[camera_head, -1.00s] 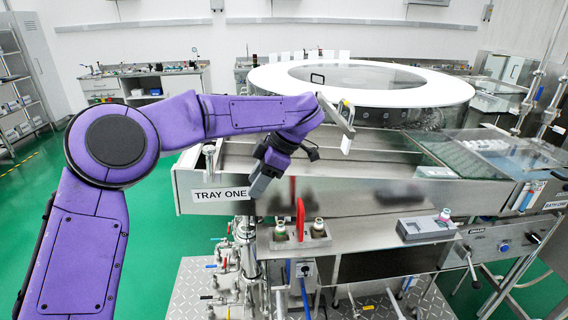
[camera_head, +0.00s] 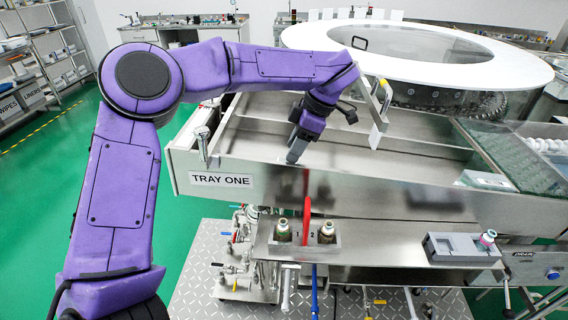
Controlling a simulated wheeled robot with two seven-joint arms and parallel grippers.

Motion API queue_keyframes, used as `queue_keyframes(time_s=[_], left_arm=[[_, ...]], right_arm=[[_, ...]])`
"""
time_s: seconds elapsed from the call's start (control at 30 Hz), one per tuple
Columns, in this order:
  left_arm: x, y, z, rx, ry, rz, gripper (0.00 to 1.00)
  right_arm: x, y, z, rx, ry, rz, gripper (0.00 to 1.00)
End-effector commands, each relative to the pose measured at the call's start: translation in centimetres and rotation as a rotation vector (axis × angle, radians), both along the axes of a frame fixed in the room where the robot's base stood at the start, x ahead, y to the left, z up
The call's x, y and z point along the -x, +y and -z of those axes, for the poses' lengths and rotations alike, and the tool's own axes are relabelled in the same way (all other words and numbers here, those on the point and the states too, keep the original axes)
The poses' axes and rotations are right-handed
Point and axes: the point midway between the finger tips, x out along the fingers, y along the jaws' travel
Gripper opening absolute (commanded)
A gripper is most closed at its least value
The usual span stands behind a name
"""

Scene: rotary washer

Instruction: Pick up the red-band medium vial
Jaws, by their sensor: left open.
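My left gripper (camera_head: 297,151) is open and points down over the left part of the steel tray top, its fingers seen edge-on. It is apart from all the vials. One small vial (camera_head: 488,239) with a pinkish-red part near its top stands in a grey holder (camera_head: 452,247) at the right of the front shelf. Two more small vials, the left (camera_head: 282,231) and the right (camera_head: 326,233), stand upright in a grey block marked 1 and 2. Their bands are too small to read surely. My right gripper is not in view.
A red upright piece (camera_head: 307,214) stands between the two vials in the block. The steel front wall labelled TRAY ONE (camera_head: 221,180) rises behind the shelf (camera_head: 380,250). The shelf is clear between block and holder. A large white ring (camera_head: 310,38) sits behind.

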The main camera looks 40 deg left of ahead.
Motion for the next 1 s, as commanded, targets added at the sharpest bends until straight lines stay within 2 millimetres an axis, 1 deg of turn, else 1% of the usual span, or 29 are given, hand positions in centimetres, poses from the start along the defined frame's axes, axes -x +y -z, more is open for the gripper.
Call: queue_keyframes(time_s=[0.1, 0.23, 0.3, 0.47, 0.5, 0.57, 0.6, 0.63, 0.93, 1.0], left_arm=[[0.3, 0.3, 2.0, 0.001, 0.010, 0.003, 0.44], [0.7, 0.9, 3.9, 0.002, 0.005, 0.001, 0.44], [0.7, 1.0, 4.4, 0.001, 0.004, 0.002, 0.44], [0.7, 1.0, 4.5, 0.001, 0.003, 0.001, 0.44], [0.7, 1.0, 4.5, 0.001, 0.003, 0.001, 0.41], [0.7, 1.0, 4.4, 0.001, 0.003, 0.001, 0.21], [0.7, 1.0, 4.4, 0.001, 0.003, 0.001, 0.08], [0.7, 1.0, 4.4, 0.001, 0.003, 0.001, 0.02], [0.7, 1.0, 4.4, 0.001, 0.003, 0.002, 0.01], [0.7, 1.0, 4.1, 0.000, 0.001, 0.002, 0.01]], right_arm=[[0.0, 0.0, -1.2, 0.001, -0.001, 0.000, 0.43], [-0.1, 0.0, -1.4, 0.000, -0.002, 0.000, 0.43], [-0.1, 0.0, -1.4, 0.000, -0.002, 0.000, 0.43], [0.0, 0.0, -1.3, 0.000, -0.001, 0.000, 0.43], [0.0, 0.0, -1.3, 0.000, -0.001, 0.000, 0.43], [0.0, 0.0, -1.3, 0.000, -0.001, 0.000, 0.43], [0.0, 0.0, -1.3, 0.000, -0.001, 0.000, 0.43], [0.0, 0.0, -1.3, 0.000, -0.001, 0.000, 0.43], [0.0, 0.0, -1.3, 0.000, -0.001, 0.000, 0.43], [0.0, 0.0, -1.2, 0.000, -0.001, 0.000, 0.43]])
